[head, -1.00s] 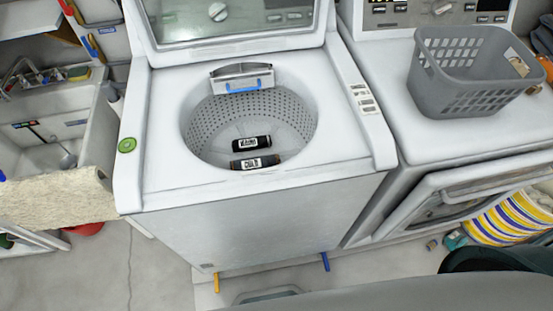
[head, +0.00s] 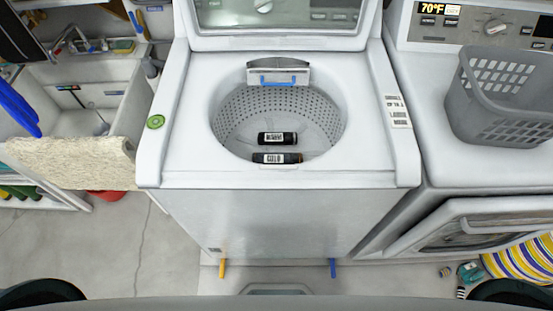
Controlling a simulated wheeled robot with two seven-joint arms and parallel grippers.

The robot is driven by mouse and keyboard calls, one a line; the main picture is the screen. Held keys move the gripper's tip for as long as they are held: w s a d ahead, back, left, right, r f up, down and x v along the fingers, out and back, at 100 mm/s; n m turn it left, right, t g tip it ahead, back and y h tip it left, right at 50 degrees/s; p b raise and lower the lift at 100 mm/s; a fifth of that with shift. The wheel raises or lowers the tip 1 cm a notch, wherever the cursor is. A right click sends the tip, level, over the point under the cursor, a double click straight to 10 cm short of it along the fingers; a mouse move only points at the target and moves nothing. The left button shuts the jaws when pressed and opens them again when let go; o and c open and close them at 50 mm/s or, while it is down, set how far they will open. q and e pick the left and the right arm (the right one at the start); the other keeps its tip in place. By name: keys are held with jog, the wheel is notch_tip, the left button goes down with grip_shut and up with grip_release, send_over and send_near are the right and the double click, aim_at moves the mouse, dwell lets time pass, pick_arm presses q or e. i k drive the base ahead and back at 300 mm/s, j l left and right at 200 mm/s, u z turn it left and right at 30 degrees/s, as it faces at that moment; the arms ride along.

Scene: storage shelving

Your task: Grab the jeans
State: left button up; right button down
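I cannot make out any jeans in the head view. The top-loading washing machine (head: 275,215) stands in the middle with its lid up. Inside its perforated drum (head: 235,115) are two black cylinders with white labels, an upper one (head: 277,138) and a lower one (head: 277,158). No cloth shows in the drum. Neither of my grippers is in view.
A grey basket (head: 490,110) stands on the machine at right (head: 440,165). A yellow, blue and white striped item (head: 520,262) lies at lower right. A sink (head: 95,90) is at left. The floor at lower left (head: 110,250) is mostly clear.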

aim_at(267, 158)
jog(key=k+j+z, duration=0.25)
jog(key=k, duration=0.45)
jog(key=k+z, duration=0.3)
jog(key=k, duration=0.4)
